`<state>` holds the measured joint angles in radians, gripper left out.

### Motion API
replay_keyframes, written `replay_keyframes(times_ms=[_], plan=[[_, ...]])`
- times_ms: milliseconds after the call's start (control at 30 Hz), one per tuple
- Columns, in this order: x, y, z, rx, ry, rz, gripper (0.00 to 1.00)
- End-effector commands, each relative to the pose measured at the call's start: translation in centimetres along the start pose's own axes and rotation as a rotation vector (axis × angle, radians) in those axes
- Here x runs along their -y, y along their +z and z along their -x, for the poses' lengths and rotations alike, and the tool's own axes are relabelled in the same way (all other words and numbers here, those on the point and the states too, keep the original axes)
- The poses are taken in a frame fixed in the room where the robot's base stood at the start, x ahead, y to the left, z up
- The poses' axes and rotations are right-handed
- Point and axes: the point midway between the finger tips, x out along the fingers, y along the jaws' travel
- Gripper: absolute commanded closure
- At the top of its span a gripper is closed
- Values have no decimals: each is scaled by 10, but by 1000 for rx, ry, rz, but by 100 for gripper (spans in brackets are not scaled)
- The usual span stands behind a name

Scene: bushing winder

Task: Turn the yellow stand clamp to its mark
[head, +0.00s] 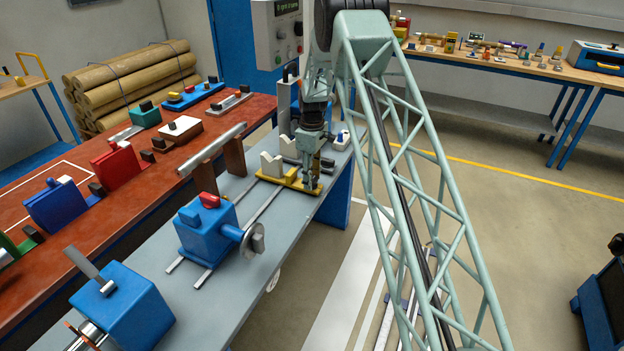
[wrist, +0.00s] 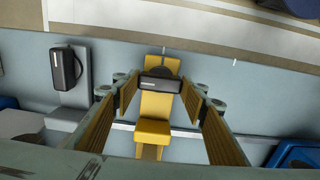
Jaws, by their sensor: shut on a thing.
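The yellow stand (head: 290,181) sits on the grey bench, across the rails. In the wrist view its yellow body (wrist: 154,130) runs up the middle, and its clamp is a black handle (wrist: 161,85) with a pale stripe, lying crosswise over a dark round base. My gripper (head: 311,182) points down at the stand's near right end. In the wrist view my gripper (wrist: 160,92) has one finger at each end of the black handle and is shut on it. A short pale line shows just beyond the clamp; I cannot tell if it is the mark.
Another black clamp handle (wrist: 65,68) on a pale stand is to the left in the wrist view. A blue tailstock (head: 205,228) with a round disc stands nearer on the rails. A red-topped table (head: 150,210) with fixtures runs alongside the bench.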

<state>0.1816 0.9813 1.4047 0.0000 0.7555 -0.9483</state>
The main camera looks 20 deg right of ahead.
Motion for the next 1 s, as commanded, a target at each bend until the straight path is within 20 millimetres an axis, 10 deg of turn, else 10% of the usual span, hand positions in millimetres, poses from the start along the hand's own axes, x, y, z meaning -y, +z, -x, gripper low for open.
replay_keyframes(times_ms=[1000], plan=[[0, 0, 2, 0, 0, 9, 47]])
